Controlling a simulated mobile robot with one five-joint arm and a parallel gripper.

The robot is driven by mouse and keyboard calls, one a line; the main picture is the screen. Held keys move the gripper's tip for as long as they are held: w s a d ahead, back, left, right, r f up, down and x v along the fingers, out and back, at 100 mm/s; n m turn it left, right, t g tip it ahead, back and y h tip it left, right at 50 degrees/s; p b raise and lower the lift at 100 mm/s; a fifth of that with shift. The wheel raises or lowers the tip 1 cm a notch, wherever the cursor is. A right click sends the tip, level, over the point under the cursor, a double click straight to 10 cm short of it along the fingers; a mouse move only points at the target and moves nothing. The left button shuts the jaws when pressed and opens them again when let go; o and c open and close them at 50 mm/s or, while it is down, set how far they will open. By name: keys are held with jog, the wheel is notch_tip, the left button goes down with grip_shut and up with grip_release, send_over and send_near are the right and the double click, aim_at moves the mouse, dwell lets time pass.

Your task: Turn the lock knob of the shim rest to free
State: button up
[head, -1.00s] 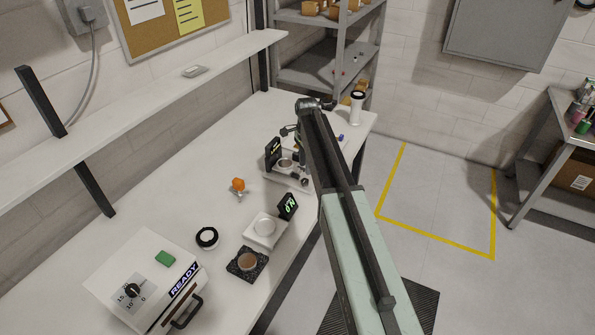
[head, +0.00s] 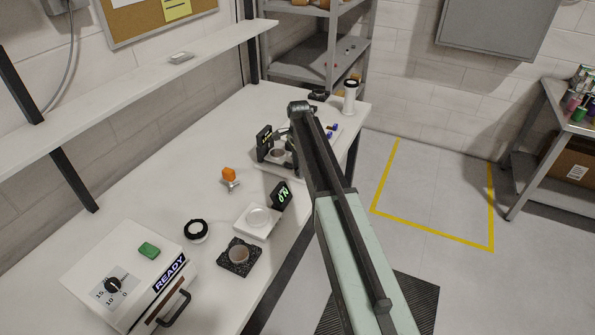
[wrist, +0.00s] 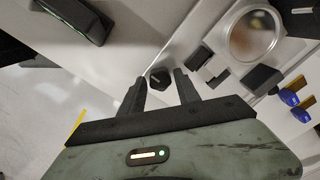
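In the wrist view my gripper (wrist: 158,76) is open, with a finger on each side of a small dark knob (wrist: 159,78). Gaps show between the knob and both fingertips, so they look apart. The knob has a pale mark on top and sits on a light grey plate beside a round mirror (wrist: 254,34) with dark blocks around it. The fixture (head: 278,155) stands on the bench in the head view, partly behind my arm. My gripper and the knob are hidden there. I cannot read the knob's setting.
A black display (head: 281,195) with green characters stands on a white scale (head: 257,220) nearer on the bench.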

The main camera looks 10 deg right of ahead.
grip_shut()
jog(key=shift+n, duration=0.4)
jog(key=n, duration=0.3)
jog(key=shift+n, duration=0.4)
jog(key=n, duration=0.4)
jog(key=shift+n, duration=0.3)
jog(key=n, duration=0.8)
jog(key=shift+n, duration=0.3)
jog(key=shift+w, duration=0.1)
